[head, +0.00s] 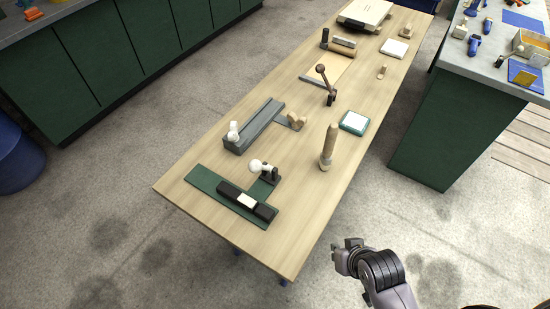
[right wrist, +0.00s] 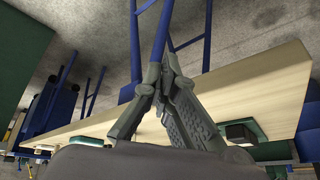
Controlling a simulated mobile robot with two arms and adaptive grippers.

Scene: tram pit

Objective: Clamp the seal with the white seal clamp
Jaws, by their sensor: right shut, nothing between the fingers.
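Near the front end of the wooden table, in the head view, a green plate (head: 205,182) carries a dark bar with a white middle piece (head: 246,201). A small clamp with a white knob (head: 257,165) and a dark base stands on the plate's side arm; it looks like the white seal clamp. I cannot tell for certain which part is the seal. My right gripper (head: 346,256) is off the table's right side, apart from the clamp. It is shut and empty, and its fingers show in the right wrist view (right wrist: 160,95). My left gripper is out of view.
Behind the plate lies a grey channel (head: 258,126) with a white knob. A wooden peg (head: 328,147), a green-rimmed white pad (head: 354,122) and a dark lever (head: 327,85) stand on the wooden table (head: 290,240). A green cabinet (head: 445,130) stands right, with floor between.

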